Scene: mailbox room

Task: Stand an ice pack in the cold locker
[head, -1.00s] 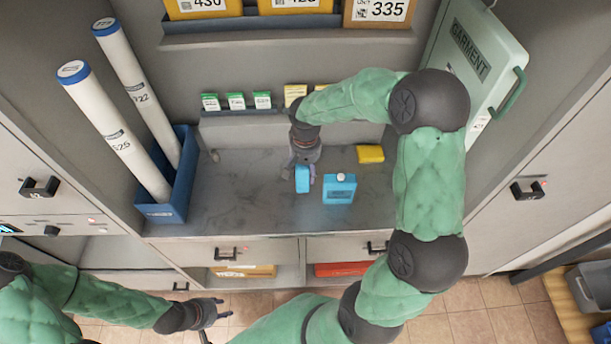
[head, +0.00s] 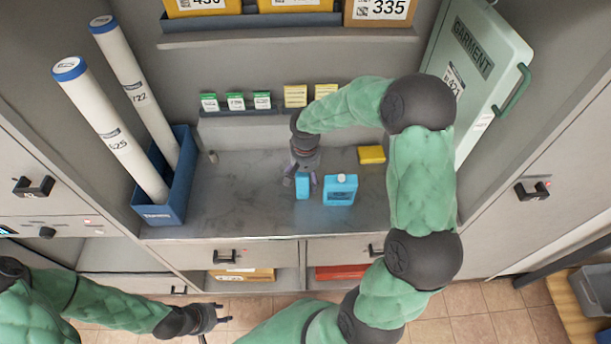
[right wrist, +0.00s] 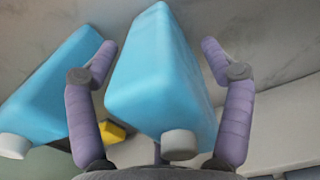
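Two blue ice packs with white caps stand on the grey counter (head: 245,205). The narrow-looking left pack (head: 302,188) is between the fingers of my right gripper (head: 301,183). In the right wrist view, this pack (right wrist: 155,85) stands between the purple fingers (right wrist: 157,60), with visible gaps beside the fingertips, so the gripper is open around it. The other pack (head: 340,190) stands just to the right; it also shows in the right wrist view (right wrist: 50,95). My left gripper (head: 224,312) is open and empty, low in front of the counter. No locker is clearly marked as cold.
A blue bin (head: 165,212) with two white tubes stands at the counter's left. A yellow block (head: 371,155) lies behind the packs. A green garment case (head: 480,80) leans at the right. A panel with a small display (head: 8,229) is at far left.

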